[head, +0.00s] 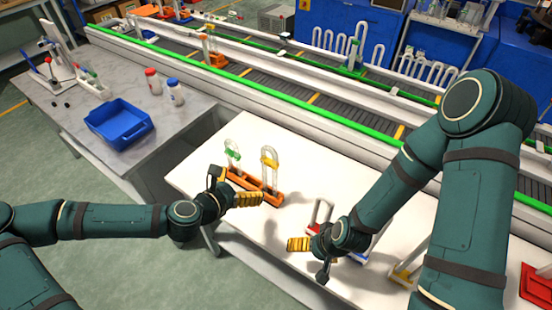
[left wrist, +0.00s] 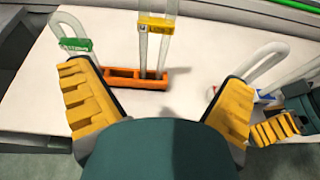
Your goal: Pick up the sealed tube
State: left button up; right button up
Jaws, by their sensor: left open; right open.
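An orange rack (head: 267,195) stands on the white table. It holds a looped clear tube with a yellow label (head: 269,160) and, at its left end, one with a green label (head: 232,151). Which tube is the sealed one I cannot tell. My left gripper (head: 238,196) is open and empty, just in front of the rack. In the left wrist view the rack (left wrist: 150,82) and yellow-labelled tube (left wrist: 156,25) show between the spread fingers, and the green-labelled tube (left wrist: 75,44) is by the left finger. My right gripper (head: 300,243) is open, low over the table to the right.
Another clear looped tube (head: 320,212) stands in a red-and-blue holder beside my right gripper. A conveyor (head: 300,100) runs behind. A grey bench at left holds a blue bin (head: 120,122) and bottles.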

aim_at(267, 163)
pick_arm(q)
jog(key=shift+n, duration=0.3)
jog(key=x, duration=0.9)
jog(key=r+x, duration=0.1)
jog(key=x, duration=0.3)
jog(key=shift+w+f, duration=0.15)
jog(key=shift+w, duration=0.4)
jog(key=shift+a, duration=0.1)
jog(key=c, duration=1.3)
